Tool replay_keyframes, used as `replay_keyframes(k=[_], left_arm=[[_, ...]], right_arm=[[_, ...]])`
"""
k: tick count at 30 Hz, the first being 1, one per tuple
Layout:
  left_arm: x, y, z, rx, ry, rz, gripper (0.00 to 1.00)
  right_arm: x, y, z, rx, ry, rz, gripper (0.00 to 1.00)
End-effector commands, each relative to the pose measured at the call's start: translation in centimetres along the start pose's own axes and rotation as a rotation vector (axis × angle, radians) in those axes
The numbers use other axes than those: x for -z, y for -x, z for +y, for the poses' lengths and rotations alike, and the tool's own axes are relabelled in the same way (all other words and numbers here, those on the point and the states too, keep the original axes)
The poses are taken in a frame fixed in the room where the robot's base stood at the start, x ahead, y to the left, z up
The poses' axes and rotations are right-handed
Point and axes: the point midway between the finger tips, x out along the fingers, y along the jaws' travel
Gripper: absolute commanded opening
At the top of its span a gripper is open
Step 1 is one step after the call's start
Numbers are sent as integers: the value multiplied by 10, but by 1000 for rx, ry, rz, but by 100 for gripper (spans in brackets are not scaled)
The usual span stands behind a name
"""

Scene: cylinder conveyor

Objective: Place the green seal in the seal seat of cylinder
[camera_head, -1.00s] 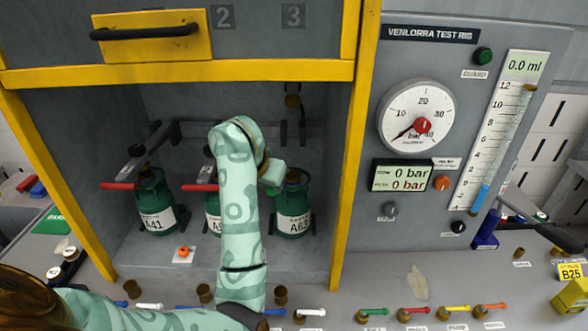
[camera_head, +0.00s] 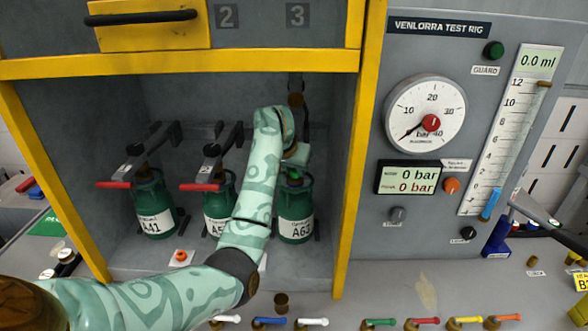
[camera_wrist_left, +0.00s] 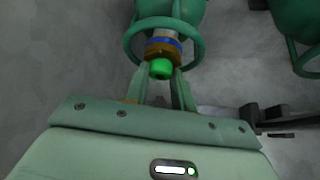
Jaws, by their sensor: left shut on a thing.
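My left gripper (camera_head: 296,166) is just above the top of the right-hand green cylinder (camera_head: 296,215) in the cabinet, labelled with an A number. In the left wrist view my left gripper (camera_wrist_left: 162,74) is shut on the green seal (camera_wrist_left: 160,69), held between its fingertips. The seal also shows as a small green spot in the head view (camera_head: 293,174). The cylinder's brass valve (camera_wrist_left: 163,47), with a blue band, is right beyond the seal. I cannot tell whether seal and valve touch; the seal seat is hidden. My right gripper is not in view.
Two more green cylinders, A41 (camera_head: 153,205) and its neighbour (camera_head: 218,208), stand to the left under clamps with red handles (camera_head: 115,185). A yellow cabinet post (camera_head: 358,165) stands close on the right. Coloured levers (camera_head: 380,322) line the bench front.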

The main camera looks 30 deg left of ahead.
Motion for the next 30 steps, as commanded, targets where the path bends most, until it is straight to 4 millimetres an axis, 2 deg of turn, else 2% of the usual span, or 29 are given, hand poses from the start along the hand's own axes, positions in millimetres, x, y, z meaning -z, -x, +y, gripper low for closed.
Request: replay_keyframes(k=[6,7,9,17,20,30], left_arm=[[-3,-4,1,-2,0,0,4],[-2,-3,0,-1,0,0,33],[-2,-2,0,-1,-1,0,46],[-1,-2,0,-1,-1,0,46],[1,6,0,-1,0,1,46],[2,66,0,-1,1,2,46]], right_arm=[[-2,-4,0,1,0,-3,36],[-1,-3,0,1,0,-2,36],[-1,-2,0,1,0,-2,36],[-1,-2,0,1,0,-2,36],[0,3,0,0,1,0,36],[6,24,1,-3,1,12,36]])
